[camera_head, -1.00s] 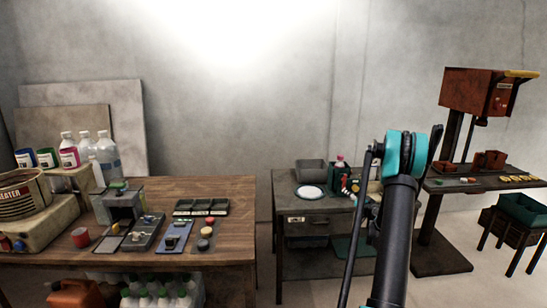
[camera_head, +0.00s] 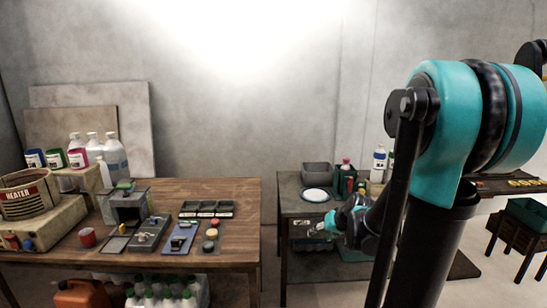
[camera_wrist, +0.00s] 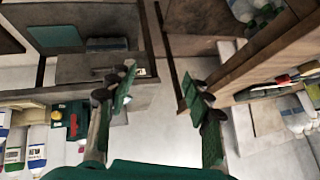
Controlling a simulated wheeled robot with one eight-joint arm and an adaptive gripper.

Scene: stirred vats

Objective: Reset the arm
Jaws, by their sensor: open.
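My gripper (camera_head: 324,228) is in front of the small dark table (camera_head: 295,208) in the head view, on my teal and black arm. In the wrist view my gripper (camera_wrist: 158,90) has its two green-tipped fingers spread apart with nothing between them. Part of the arm fills the right side of the head view and hides some of the place behind it.
The wooden table (camera_head: 235,195) at left holds a heater (camera_head: 20,202), small trays, pucks and bottles. The small table carries a white plate (camera_head: 316,195), a grey bin (camera_head: 317,173) and bottles (camera_head: 379,163). A teal crate on a stand (camera_head: 528,213) is at right.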

